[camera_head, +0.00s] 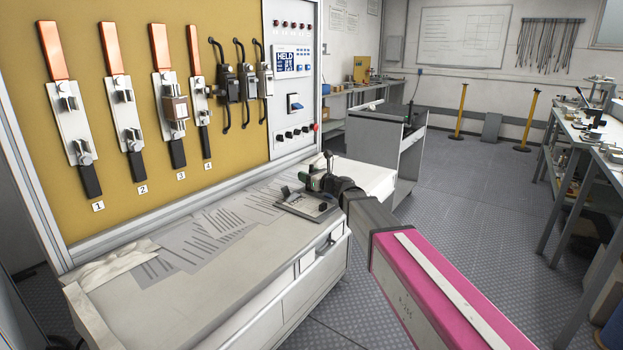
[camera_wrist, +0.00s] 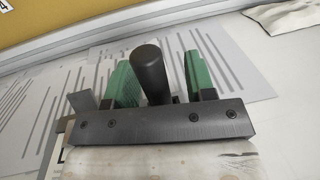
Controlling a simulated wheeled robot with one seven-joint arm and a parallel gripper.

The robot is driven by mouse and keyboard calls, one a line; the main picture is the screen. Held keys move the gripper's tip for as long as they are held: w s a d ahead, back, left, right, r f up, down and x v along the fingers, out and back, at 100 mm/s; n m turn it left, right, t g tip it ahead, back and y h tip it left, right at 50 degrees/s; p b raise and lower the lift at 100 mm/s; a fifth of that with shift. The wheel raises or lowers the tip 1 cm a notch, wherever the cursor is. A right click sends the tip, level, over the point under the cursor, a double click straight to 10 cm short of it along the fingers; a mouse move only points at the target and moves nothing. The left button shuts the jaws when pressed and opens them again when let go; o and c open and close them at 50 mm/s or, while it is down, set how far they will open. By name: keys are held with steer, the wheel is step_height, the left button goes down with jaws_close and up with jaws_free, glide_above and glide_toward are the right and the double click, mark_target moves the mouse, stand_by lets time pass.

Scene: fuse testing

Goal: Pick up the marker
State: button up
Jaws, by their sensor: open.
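A dark upright cylinder, which looks like the marker (camera_wrist: 151,72), shows between the green-padded fingers of my gripper (camera_wrist: 161,78) in the wrist view. The fingers are apart, one on each side of it, with a clear gap on its right. The cylinder's lower end is hidden behind the dark crossbar of my gripper. In the head view my gripper (camera_head: 316,180) is over the right part of the white bench, beside the wall panel. The marker is too small there to tell from the gripper's dark parts.
A grey plate with dark parts (camera_head: 307,206) lies on the bench (camera_head: 215,280) just below my gripper. Printed sheets (camera_head: 205,235) cover the bench's middle. The yellow panel (camera_head: 225,130) with switches rises behind. A crumpled cloth (camera_head: 108,265) lies at the left.

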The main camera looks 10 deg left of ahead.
jaws_close()
steer(key=shift+r, duration=0.1)
steer(key=shift+r, duration=0.5)
step_height(320, 180, up, 3)
steer(key=shift+s+r, duration=0.15)
steer(key=shift+r, duration=0.05)
steer(key=s+r, duration=0.6)
steer(key=s, duration=0.5)
steer(key=shift+s+d+r, duration=0.2)
steer(key=shift+d+r, duration=0.05)
steer(key=shift+d, duration=0.1)
